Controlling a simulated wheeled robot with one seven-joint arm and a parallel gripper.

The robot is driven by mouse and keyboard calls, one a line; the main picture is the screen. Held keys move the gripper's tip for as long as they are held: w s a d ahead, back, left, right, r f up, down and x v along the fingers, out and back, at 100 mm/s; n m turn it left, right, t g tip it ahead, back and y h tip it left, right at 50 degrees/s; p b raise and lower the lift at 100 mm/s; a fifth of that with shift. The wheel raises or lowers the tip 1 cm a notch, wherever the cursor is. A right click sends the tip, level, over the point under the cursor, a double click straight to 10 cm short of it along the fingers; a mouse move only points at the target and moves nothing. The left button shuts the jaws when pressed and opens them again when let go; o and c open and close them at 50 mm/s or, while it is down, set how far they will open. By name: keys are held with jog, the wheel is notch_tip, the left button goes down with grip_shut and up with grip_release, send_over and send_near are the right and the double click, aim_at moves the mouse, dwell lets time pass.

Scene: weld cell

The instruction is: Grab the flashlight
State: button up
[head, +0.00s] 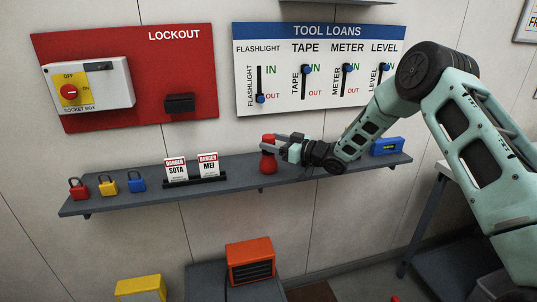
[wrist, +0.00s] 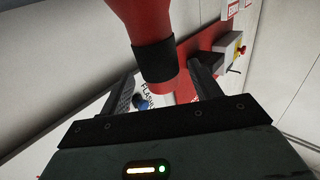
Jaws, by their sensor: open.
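The red flashlight (head: 268,163) stands upright on the grey wall shelf, in front of my gripper in the head view. In the wrist view the flashlight (wrist: 143,22) is large, red with a black band, and reaches down from the top edge. My gripper (head: 272,145) comes in from the right, level with the flashlight's upper part. In the wrist view my gripper (wrist: 162,82) is open, with one finger on each side of the flashlight's end. Gaps show beside it, and I cannot tell whether either finger touches it. My fingers hide part of the flashlight in the head view.
The shelf (head: 225,183) also holds red, yellow and blue padlocks (head: 108,184), two danger tags (head: 208,165) and a blue meter (head: 387,146). On the TOOL LOANS board (head: 318,30), the flashlight slider (head: 261,98) is at OUT. An orange box (head: 249,262) stands below.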

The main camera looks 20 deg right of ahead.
aim_at(264, 138)
jog(key=shift+p+x, duration=0.75)
jog(key=shift+x, duration=1.25)
jog(key=shift+r, duration=0.25)
grip_shut()
